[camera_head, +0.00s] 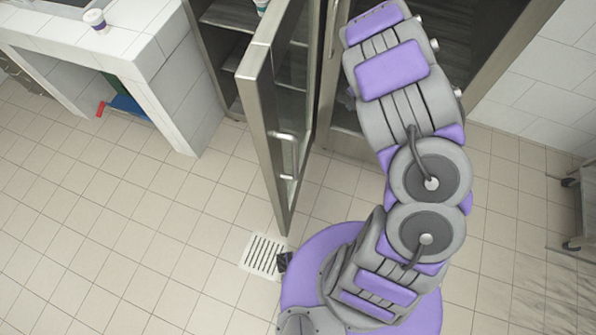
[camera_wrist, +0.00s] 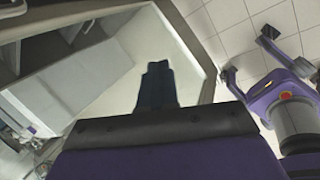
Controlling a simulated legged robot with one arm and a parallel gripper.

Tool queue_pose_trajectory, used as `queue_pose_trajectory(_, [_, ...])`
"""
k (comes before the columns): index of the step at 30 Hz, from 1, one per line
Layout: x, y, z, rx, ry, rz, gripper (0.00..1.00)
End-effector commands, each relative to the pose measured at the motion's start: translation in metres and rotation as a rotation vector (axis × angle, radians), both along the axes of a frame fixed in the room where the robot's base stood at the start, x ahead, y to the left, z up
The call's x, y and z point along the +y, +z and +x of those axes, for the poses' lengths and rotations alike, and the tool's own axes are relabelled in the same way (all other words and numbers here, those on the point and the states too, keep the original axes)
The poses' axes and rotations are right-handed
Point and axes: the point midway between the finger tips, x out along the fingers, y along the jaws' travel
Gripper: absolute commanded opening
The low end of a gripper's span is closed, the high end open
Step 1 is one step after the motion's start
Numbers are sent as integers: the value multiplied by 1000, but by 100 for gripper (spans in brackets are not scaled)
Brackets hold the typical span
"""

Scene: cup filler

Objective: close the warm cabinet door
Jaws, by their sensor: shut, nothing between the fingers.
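The steel-framed glass cabinet door (camera_head: 262,130) stands wide open in the head view, swung out towards me from the steel cabinet (camera_head: 213,75). Its handle (camera_head: 285,137) is on the door's face. My arm rises to the right of the door, and my gripper is not visible in the head view. In the wrist view my gripper (camera_wrist: 157,68) has its dark fingers shut together and empty. A pale pane with a metal frame (camera_wrist: 188,42), which looks like the door, fills the view behind the fingers. I cannot tell whether they touch it.
A white tiled counter (camera_head: 130,45) with a paper cup (camera_head: 95,19) on it stands at the left. Another cup (camera_head: 262,6) shows partly on a cabinet shelf. A floor drain grate (camera_head: 263,253) lies below the door.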

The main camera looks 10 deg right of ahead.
Motion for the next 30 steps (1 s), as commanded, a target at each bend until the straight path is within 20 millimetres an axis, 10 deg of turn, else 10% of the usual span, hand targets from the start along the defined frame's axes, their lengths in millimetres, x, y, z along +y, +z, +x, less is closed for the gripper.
queue_pose_trajectory(5, [62,-59,-72,201,314,210,0])
queue_pose_trajectory(12, [103,-78,-136,333,535,402,0])
queue_pose_trajectory(30, [159,-148,-159,353,556,429,0])
